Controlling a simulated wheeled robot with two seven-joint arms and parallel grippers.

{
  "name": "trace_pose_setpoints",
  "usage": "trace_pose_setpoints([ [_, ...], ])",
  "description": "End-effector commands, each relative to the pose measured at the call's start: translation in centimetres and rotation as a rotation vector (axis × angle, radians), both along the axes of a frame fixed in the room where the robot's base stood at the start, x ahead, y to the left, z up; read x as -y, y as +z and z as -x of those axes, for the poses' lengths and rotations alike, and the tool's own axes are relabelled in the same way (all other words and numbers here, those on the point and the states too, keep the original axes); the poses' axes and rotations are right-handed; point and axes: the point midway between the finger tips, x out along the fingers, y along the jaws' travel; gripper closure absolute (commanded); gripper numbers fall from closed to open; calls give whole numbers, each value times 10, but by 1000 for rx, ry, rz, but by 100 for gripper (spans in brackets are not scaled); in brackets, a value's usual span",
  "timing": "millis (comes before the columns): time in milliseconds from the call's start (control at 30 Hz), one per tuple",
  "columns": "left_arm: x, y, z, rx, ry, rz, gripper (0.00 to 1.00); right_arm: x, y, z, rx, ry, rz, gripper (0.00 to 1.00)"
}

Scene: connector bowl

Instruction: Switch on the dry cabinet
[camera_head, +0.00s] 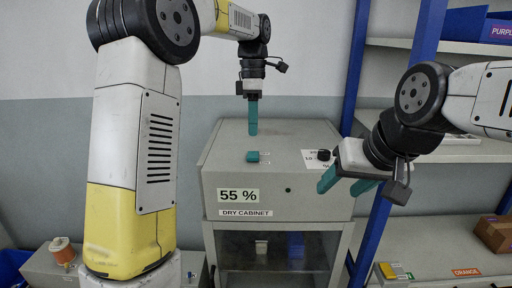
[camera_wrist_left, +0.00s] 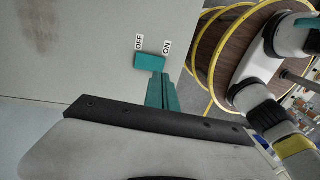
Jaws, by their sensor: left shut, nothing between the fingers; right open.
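The grey dry cabinet (camera_head: 213,168) stands in the middle of the head view, with "55 %" and "DRY CABINET" labels on its front. A small teal switch (camera_head: 253,156) sits on its top. In the left wrist view the switch (camera_wrist_left: 149,62) lies beside OFF and ON labels; which way it is set I cannot tell. My left gripper (camera_head: 253,131) points down, shut and empty, just behind the switch in the head view. In the left wrist view its fingertips (camera_wrist_left: 160,78) are close to the switch's ON end; contact is unclear. My right gripper (camera_head: 343,184) is open and empty by the cabinet's right front corner.
A blue rack post (camera_head: 372,240) and shelves stand at the right. An orange-and-white item (camera_head: 62,250) stands at lower left.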

Motion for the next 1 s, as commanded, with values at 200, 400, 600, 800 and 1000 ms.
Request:
trace_pose_setpoints([
  [200, 0, -41, 5, -2, 0, -1, 100, 0, 0, 0, 0, 0, 0, 44],
  [400, 0, -59, 7, 0, 1, 0, 100, 0, 0, 0, 0, 0, 0, 44],
  [600, 0, -63, 8, 0, 0, 0, 100, 0, 0, 0, 0, 0, 0, 44],
  [800, 1, -63, 8, 0, 0, 0, 100, 0, 0, 0, 0, 0, 0, 44],
  [1000, 1, -67, 9, 1, -1, 0, 100, 0, 0, 0, 0, 0, 0, 44],
])
